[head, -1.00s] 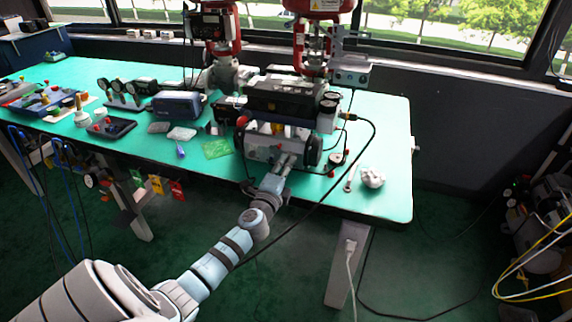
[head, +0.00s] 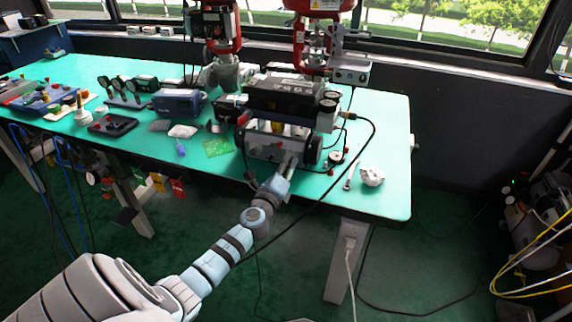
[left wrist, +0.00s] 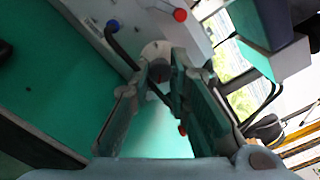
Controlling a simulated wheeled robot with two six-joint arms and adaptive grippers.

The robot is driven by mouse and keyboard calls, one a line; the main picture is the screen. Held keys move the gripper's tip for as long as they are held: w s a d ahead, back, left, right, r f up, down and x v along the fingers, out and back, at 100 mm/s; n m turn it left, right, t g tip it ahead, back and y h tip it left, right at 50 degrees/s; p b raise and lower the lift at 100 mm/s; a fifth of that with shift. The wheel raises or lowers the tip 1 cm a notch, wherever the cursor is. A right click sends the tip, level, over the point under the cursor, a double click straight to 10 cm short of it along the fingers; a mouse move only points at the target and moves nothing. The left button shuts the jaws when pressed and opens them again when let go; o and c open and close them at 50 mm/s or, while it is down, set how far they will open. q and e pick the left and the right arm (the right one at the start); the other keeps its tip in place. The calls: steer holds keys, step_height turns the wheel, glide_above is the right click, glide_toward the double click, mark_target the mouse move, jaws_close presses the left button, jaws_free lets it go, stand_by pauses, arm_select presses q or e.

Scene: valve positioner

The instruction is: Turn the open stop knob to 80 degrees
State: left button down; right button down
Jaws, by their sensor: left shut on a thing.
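The valve positioner (head: 258,146), a light box with a dark actuator above it, stands at the table's front edge. In the left wrist view its pale panel (left wrist: 85,10) fills the upper left. My left gripper (head: 291,158) reaches its front from below. In the left wrist view my left gripper (left wrist: 163,70) is shut, its fingertips on a pale round knob (left wrist: 154,49) that stands out from the panel. The fingers hide part of the knob, and no angle mark is readable. My right gripper is not in view.
A blue knob (left wrist: 113,25) and a red knob (left wrist: 180,14) sit near the held knob. A black cable (head: 371,150) loops from the unit past my arm. A crumpled white item (head: 372,176) lies at right. The floor in front is mostly clear.

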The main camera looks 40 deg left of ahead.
arm_select(q)
steer(key=c, duration=1.5)
jaws_free()
steer(key=v, duration=1.2)
